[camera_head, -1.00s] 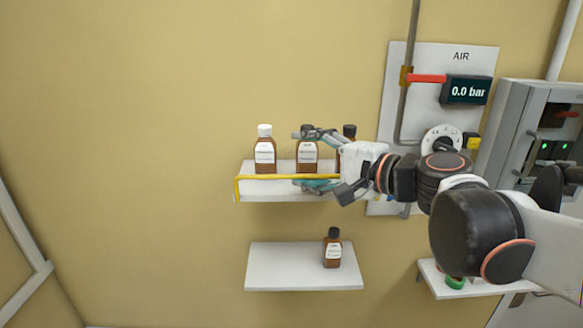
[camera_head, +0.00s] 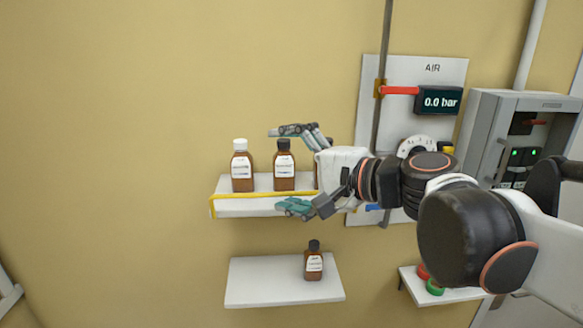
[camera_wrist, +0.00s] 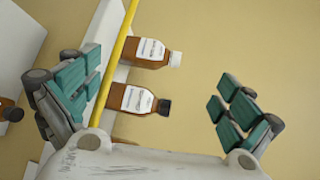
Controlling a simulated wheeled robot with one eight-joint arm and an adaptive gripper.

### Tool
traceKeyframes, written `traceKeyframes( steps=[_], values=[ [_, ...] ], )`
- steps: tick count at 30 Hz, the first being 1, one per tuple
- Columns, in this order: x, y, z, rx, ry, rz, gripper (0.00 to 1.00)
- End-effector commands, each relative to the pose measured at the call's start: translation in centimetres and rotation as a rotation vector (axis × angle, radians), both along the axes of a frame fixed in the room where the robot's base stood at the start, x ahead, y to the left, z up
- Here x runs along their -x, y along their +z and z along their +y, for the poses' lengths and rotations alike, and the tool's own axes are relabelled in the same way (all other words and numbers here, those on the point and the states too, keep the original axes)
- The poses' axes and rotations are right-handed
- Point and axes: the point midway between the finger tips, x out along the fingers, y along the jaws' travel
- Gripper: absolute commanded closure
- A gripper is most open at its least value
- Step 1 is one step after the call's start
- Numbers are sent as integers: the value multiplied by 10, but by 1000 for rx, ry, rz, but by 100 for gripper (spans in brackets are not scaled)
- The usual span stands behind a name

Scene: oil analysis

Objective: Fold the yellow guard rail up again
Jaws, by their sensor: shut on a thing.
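The yellow guard rail (camera_head: 262,193) runs along the front edge of the upper shelf (camera_head: 232,209), low in front of the bottles. Its left end bends down over the shelf front. In the wrist view the rail (camera_wrist: 118,52) passes close beside the left finger; I cannot tell whether they touch. My gripper (camera_head: 297,168) is at the shelf's right part, one finger above the shelf and one below its front edge. In the wrist view the fingers of my gripper (camera_wrist: 160,97) stand wide apart, with no object clasped between their pads.
A white-capped brown bottle (camera_head: 242,167) and a black-capped one (camera_head: 284,166) stand on the upper shelf; another is mostly hidden behind my gripper. A small bottle (camera_head: 313,262) stands on the lower shelf (camera_head: 265,283). An AIR panel (camera_head: 452,70) and grey cabinet (camera_head: 483,120) are right.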

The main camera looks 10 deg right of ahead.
Motion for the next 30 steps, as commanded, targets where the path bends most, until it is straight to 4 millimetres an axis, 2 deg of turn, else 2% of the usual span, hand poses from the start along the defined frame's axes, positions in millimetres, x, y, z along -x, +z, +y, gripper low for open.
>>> traceKeyframes(
  steps=[1, 2, 5, 7, 8, 30],
  values=[
    [-6, 16, -6, -19, -13, -6, 21],
    [-7, 16, -7, -19, -13, -5, 26],
    [-5, 14, -11, -18, -11, -2, 49],
    [-3, 12, -13, -17, -10, 0, 70],
    [-2, 12, -14, -18, -9, 0, 72],
    [34, 13, -45, -16, -6, 2, 72]
  ],
)
